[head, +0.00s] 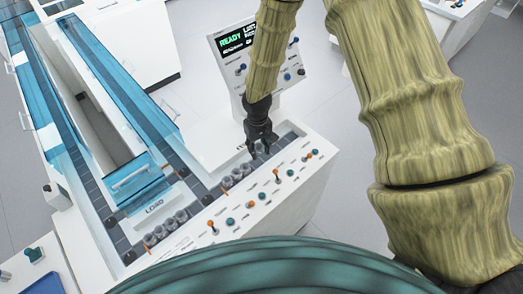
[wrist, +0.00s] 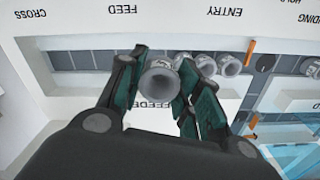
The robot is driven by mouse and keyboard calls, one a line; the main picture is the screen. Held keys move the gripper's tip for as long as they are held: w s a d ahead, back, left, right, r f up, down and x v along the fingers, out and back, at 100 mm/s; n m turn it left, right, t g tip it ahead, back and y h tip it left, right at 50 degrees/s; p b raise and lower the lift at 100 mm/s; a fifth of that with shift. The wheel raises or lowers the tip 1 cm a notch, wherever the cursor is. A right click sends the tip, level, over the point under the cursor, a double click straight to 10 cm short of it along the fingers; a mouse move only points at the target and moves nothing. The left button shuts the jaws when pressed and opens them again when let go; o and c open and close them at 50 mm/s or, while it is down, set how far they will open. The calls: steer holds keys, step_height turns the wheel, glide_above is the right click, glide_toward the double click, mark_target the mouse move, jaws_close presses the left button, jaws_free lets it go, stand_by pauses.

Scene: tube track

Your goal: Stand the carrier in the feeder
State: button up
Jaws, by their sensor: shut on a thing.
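My gripper (head: 262,143) is over the near track, beside the display panel. In the wrist view my gripper (wrist: 161,88) has its two dark green fingers shut on a grey, round carrier (wrist: 158,84), whose open top faces the camera. The carrier is hidden by the gripper in the head view. A white surface with the partly covered lettering "FEEDE" (wrist: 150,105) lies just below the carrier in the wrist view. The dark track under the "FEED" label (wrist: 88,60) runs behind the fingers. Whether the carrier touches the track or floor beneath is not clear.
Several other carriers (wrist: 205,66) stand on the track close beside the right finger; more (head: 165,228) stand near "LOAD". A control panel with knobs and levers (head: 262,193) borders the track. A display (head: 237,40) reads "READY". Blue clear covers (head: 110,75) line the long lane at left.

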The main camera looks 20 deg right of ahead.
steer(key=w+p, duration=0.1)
steer(key=w+n+p, duration=0.1)
steer(key=w, duration=0.1)
steer(key=shift+r, duration=0.3)
steer(key=b, duration=0.6)
glide_toward(257, 164)
steer(key=shift+w+f, duration=0.1)
steer(key=shift+f, duration=2.6)
steer(key=shift+f, duration=0.35)
